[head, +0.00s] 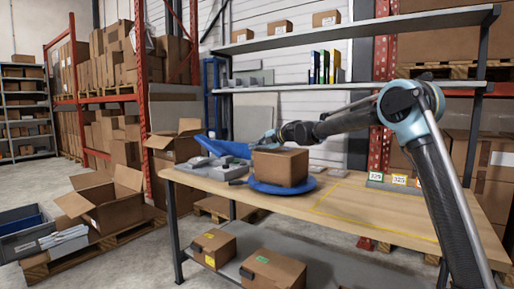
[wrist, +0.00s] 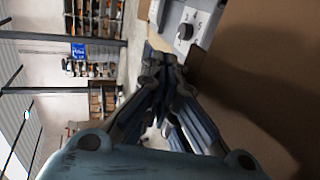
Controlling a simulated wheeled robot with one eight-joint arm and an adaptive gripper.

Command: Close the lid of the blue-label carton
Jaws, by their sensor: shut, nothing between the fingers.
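A brown carton (head: 280,167) sits on a round blue turntable (head: 282,187) on the wooden workbench. Its top looks closed, and no blue label shows on the sides I see. My gripper (head: 268,138) is at the carton's far left top edge, partly hidden behind it. In the wrist view my gripper (wrist: 162,62) has its fingers together with nothing between them. A large brown cardboard surface (wrist: 265,75) fills the right of that view, close beside the fingers. I cannot tell whether they touch it.
Numbered tags (head: 376,177) stand at the bench's right. The yellow-marked bench area (head: 365,205) is clear. Cartons with a yellow label (head: 213,249) and a green label (head: 272,268) sit below.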

